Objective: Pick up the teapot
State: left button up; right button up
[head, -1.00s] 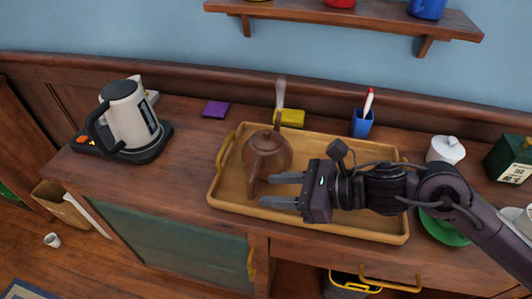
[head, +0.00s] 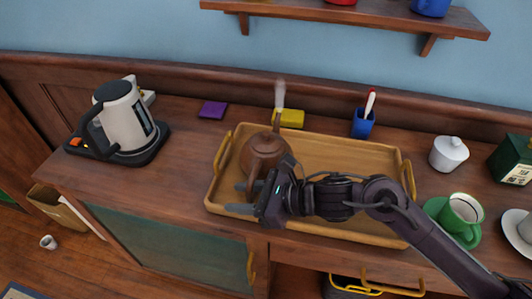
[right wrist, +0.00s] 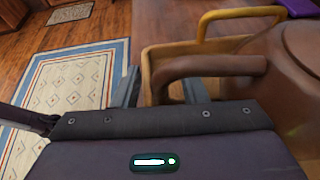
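The brown teapot (head: 263,150) stands upright in the left part of a wooden tray (head: 355,222). My right gripper (head: 238,198) is at the near side of the teapot, over the tray's front left part, fingers pointing left. In the right wrist view, the teapot's body (right wrist: 295,75) is at the right edge. A curved brown part, which looks like its handle (right wrist: 215,66), reaches left and bends down between my two spread fingers (right wrist: 163,92). The fingers look open, with gaps beside that part. The lower end of the handle is hidden behind the gripper. My left gripper is not in view.
An electric kettle (head: 128,112) stands on its base at left. A yellow block (head: 289,118) and a blue cup (head: 363,125) are behind the tray. A white jar (head: 449,153) and green cup (head: 460,218) stand right. The tray's left handle (right wrist: 240,18) rises near the teapot.

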jog(key=shift+a, duration=0.1)
grip_shut()
dwell(0.3)
dwell(1.0)
jog(key=shift+w, duration=0.1)
